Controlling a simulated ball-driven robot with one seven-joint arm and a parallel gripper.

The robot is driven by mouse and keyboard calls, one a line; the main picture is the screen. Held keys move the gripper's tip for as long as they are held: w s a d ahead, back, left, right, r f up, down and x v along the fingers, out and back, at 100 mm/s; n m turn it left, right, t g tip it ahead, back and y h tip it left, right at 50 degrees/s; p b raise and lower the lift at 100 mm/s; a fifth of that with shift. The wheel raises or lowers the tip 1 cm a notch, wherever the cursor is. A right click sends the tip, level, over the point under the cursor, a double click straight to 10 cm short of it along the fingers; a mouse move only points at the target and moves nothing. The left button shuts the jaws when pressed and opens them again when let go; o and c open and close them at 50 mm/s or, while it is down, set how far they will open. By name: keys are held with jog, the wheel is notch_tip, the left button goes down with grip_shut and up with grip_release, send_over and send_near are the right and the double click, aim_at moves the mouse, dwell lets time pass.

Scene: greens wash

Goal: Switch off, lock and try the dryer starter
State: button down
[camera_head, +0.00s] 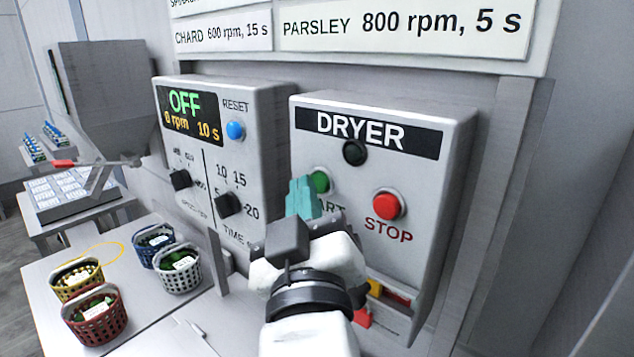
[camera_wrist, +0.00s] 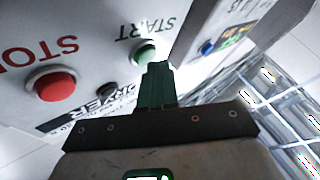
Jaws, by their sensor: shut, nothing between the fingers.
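The dryer starter box (camera_head: 425,150) has a black DRYER label, a dark unlit lamp (camera_head: 354,152), a green START button (camera_head: 320,180) and a red STOP button (camera_head: 388,205). A red and yellow part (camera_head: 395,294) shows low on the box, partly hidden by my arm. My gripper (camera_head: 303,190) is shut and empty, its green fingertips close in front of the START button. In the wrist view the fingertips (camera_wrist: 157,68) are just below the START button (camera_wrist: 146,53); I cannot tell if they touch. The STOP button (camera_wrist: 52,86) is to their left. I see no padlock clearly.
A speed and time control box (camera_head: 215,150) reading OFF stands left of the starter. Several small baskets (camera_head: 95,312) sit on the table (camera_head: 140,325) at lower left. A grey hopper (camera_head: 105,90) stands behind them. A wall panel edge (camera_head: 490,190) borders the starter's right side.

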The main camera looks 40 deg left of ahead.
jog(key=shift+w, duration=0.4)
dwell(0.3)
jog(key=shift+s, duration=0.85)
jog(key=shift+s, duration=0.15)
jog(key=shift+s+a+b, duration=0.15)
jog(key=shift+s+b, duration=0.2)
jog(key=shift+s, duration=0.85)
jog(key=shift+s+a+b, duration=0.1)
jog(key=shift+s+b, duration=0.2)
jog(key=shift+s, duration=0.85)
jog(key=shift+f, duration=0.1)
